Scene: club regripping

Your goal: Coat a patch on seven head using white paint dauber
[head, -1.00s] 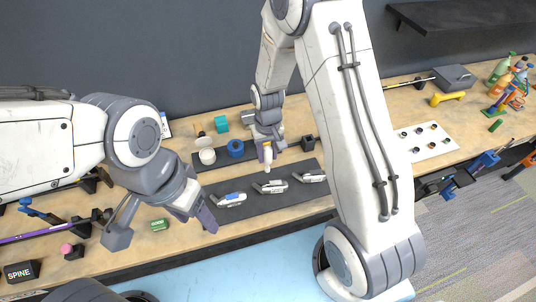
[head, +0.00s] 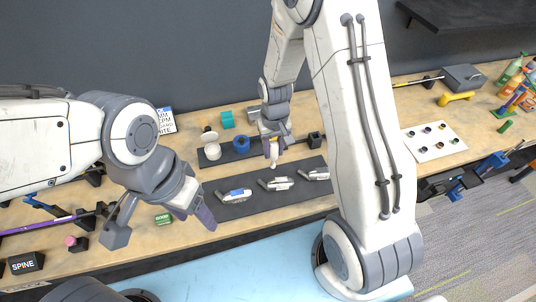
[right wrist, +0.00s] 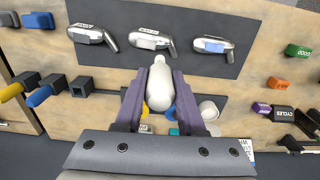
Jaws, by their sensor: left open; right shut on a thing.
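Three metal club heads lie on a dark mat (head: 215,212): one with a blue patch (head: 236,195), a middle one (head: 276,184) and a right one (head: 316,174). They also show at the top of the right wrist view, the blue-patched one (right wrist: 212,44) at right. I cannot read which is the seven. My right gripper (head: 273,150) is shut on the white paint dauber (right wrist: 159,85), its narrow tip pointing to the heads. It is above the bench, just behind the middle head. My left gripper (head: 205,214) is open and empty, over the bench's front edge.
Behind the mat, a dark strip holds a white pot (head: 212,152), a blue ring (head: 241,145) and a black block (head: 314,140). A green box (head: 163,219) lies left of the mat. A white board with coloured pegs (head: 433,141) lies right of my right arm.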

